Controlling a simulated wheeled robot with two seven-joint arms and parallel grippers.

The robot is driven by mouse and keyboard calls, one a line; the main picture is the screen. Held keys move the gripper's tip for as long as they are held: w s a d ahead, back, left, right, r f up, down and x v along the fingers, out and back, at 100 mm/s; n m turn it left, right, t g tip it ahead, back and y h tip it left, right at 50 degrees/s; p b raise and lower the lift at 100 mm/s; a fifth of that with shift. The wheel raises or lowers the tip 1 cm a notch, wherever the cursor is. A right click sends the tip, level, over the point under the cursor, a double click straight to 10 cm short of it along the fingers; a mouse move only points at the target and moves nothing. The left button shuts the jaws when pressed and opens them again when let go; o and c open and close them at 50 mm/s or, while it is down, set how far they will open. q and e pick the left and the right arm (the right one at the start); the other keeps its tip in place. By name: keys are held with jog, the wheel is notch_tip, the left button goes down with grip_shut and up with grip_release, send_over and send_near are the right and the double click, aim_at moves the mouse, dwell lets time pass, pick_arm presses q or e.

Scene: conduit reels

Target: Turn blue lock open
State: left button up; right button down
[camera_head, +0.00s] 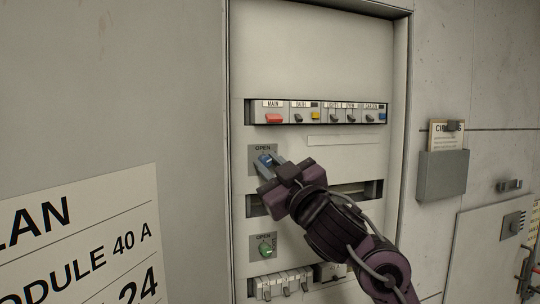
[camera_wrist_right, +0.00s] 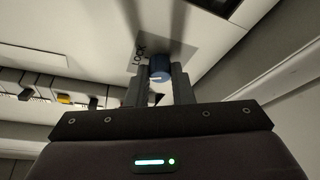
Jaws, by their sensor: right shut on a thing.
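The blue lock knob (camera_head: 266,160) sits on a grey plate (camera_head: 254,165) marked OPEN in the upper part of the panel. My right gripper (camera_head: 269,164) is at this plate, with its fingers on either side of the knob. In the right wrist view, the blue knob (camera_wrist_right: 159,68) with a white mark lies between the two fingers (camera_wrist_right: 160,80), which are shut on it. The word LOCK shows on the plate beside it. The gripper hides part of the knob and plate in the head view. My left gripper is not in view.
A green knob (camera_head: 265,250) on a similar plate is below. A row of labelled breakers (camera_head: 320,113) runs above, and more switches (camera_head: 282,284) are at the bottom. A grey document holder (camera_head: 443,175) hangs at right; a white sign (camera_head: 85,240) is at left.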

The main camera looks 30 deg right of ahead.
jog(key=n+y, duration=0.1)
jog(key=n, duration=0.1)
jog(key=n+y+p, duration=0.1)
jog(key=n, duration=0.1)
jog(key=shift+d+r+g+p, duration=0.1)
jog(key=shift+r+g+p, duration=0.1)
jog(key=shift+g+p, duration=0.1)
jog(key=n+y+p, duration=0.1)
jog(key=n, duration=0.2)
jog(key=shift+g, duration=0.4)
jog(key=n+g, duration=0.1)
jog(key=n, duration=0.2)
jog(key=n+g+y+p, duration=0.1)
jog(key=n, duration=0.1)
jog(key=shift+d+r+n, duration=0.1)
jog(key=shift+n, duration=0.3)
jog(key=shift+n+g+p, duration=0.4)
jog(key=shift+n+p, duration=0.1)
jog(key=shift+n, duration=0.5)
jog(key=c, duration=1.3)
grip_release()
jog(key=shift+s, duration=0.1)
